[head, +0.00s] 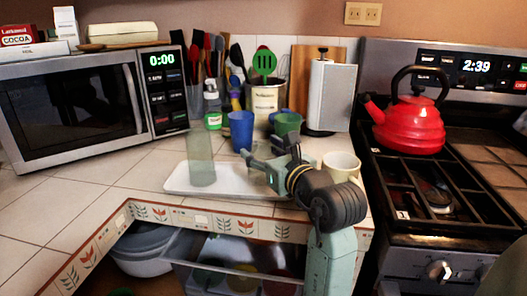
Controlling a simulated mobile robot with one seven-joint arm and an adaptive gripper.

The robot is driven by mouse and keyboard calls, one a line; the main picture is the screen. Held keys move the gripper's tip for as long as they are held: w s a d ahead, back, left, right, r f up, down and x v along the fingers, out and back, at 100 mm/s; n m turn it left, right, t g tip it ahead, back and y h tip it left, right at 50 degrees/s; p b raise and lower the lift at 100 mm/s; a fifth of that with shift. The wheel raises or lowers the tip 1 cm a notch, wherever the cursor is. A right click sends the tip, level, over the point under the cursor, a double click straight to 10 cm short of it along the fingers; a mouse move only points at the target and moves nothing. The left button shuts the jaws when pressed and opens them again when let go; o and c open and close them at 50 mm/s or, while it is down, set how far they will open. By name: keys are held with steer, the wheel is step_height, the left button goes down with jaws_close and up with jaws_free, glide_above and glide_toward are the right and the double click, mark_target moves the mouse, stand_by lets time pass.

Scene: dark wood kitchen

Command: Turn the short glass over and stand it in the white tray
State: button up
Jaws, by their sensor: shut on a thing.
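The white tray (225,189) lies on the tiled counter near its front edge. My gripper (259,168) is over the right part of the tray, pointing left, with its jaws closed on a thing. That thing appears to be the short glass, but it is see-through and I cannot make out its outline or which way up it is. A taller greenish see-through glass (200,160) stands upright at the left part of the tray, apart from my gripper.
Behind the tray stand a blue cup (241,131) and a green cup (287,123). A cream mug (341,166) is right of my gripper. A microwave (80,105) is at the left, a stove with a red kettle (409,124) at the right. The counter at front left is clear.

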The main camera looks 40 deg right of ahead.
steer(key=shift+f, duration=0.45)
steer(key=o, duration=1.7)
steer(key=v, duration=1.2)
steer(key=shift+w+a, duration=0.1)
steer(key=shift+a, duration=0.05)
